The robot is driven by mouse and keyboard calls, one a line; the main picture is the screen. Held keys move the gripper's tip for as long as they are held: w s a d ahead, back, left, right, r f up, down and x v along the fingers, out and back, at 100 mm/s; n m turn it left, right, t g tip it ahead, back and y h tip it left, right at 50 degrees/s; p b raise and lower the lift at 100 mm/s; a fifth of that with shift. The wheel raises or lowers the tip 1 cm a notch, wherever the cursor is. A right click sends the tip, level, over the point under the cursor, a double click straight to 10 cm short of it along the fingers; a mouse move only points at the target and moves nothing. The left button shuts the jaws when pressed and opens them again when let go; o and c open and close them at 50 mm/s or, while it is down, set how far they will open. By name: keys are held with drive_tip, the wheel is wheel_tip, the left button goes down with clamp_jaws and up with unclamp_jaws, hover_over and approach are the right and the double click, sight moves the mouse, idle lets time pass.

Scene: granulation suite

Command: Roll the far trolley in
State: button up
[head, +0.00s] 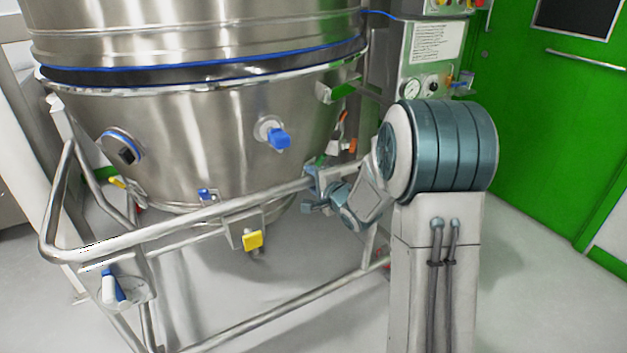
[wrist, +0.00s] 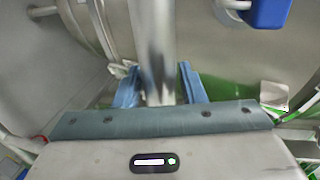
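The trolley is a tubular steel frame with a front push rail (head: 190,225) under a large steel bowl (head: 200,130). My gripper (head: 311,189) is at the right part of the rail, with its fingertips apart, one above and one below the tube. In the wrist view, the two blue fingers of my gripper (wrist: 161,88) stand on either side of a shiny steel tube (wrist: 152,40). The fingers look open, with a narrow gap at the right finger. Whether either finger touches the tube is unclear. My arm hides the frame's right end.
A control cabinet (head: 412,55) with gauges stands behind my arm. A green door (head: 545,110) is at the right. A blue-handled fitting (head: 279,138) and a yellow tab (head: 252,240) stick out near the rail. Pale floor (head: 530,290) is clear at the lower right.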

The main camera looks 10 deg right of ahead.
clamp_jaws()
drive_tip(key=shift+w+a+r+p, duration=0.15)
drive_tip(key=shift+w+r+p, duration=0.1)
drive_tip(key=shift+w+p, duration=0.2)
drive_tip(key=shift+r+x, duration=0.2)
drive_tip(key=shift+x, duration=0.9)
drive_tip(key=shift+o, duration=2.1)
unclamp_jaws()
drive_tip(key=shift+a, duration=0.1)
drive_tip(key=shift+f, duration=0.15)
drive_tip(key=shift+s, duration=0.15)
drive_tip(key=p+v, duration=0.3)
drive_tip(key=v, duration=1)
drive_tip(key=shift+s+d+p, duration=0.25)
drive_tip(key=shift+p, duration=0.15)
